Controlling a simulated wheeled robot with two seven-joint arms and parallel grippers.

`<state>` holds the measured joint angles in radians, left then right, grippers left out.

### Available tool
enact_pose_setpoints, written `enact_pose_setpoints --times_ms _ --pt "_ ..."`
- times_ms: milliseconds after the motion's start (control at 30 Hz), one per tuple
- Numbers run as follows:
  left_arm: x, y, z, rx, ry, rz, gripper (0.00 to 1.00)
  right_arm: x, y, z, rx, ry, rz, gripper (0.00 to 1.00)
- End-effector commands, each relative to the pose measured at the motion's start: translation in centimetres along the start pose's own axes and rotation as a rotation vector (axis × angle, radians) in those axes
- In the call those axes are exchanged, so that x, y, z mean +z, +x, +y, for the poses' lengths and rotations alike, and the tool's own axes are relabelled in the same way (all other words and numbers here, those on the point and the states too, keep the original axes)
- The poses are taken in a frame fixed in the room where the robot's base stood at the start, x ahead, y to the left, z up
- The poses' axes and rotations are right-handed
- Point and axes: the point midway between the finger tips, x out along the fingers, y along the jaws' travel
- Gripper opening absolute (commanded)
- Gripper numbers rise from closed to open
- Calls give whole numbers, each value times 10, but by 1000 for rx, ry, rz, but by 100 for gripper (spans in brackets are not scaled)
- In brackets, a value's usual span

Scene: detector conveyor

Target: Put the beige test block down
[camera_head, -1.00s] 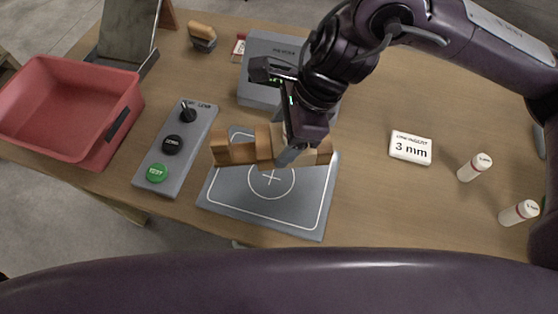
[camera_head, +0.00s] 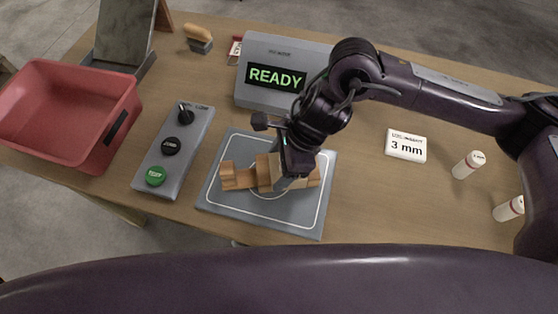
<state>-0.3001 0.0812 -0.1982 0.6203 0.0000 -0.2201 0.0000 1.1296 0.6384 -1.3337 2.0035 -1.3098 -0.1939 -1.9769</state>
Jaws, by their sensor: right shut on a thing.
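The beige test block (camera_head: 240,179) is a long wooden piece with raised blocks along it. It lies across the grey pad (camera_head: 221,201), over the middle of its white outline, and appears to be at or just above the surface; I cannot tell whether it touches. My right gripper (camera_head: 284,181) is shut on the middle of the block and points down, hiding part of it. The left gripper is not in view.
A red bin (camera_head: 38,133) stands at the left. A control panel (camera_head: 161,182) with a green button lies beside the pad. The grey detector (camera_head: 253,94) behind the pad reads READY. A "3 mm" card (camera_head: 406,145) and two white bottles (camera_head: 469,165) are at the right.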

Motion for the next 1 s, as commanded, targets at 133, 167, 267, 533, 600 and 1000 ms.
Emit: enact_pose_setpoints --times_ms 133,167,267,533,600,1000 --pt "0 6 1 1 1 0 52 -1 3 0 -1 -1 -1 38" --pt "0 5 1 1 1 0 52 -1 3 0 0 0 0 68" --pt "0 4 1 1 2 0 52 -1 2 0 0 0 0 81" --pt "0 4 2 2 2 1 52 -1 2 0 0 0 0 89" --pt "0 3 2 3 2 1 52 0 1 0 0 0 0 89" --pt "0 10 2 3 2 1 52 0 -59 -1 -6 -3 -1 89"
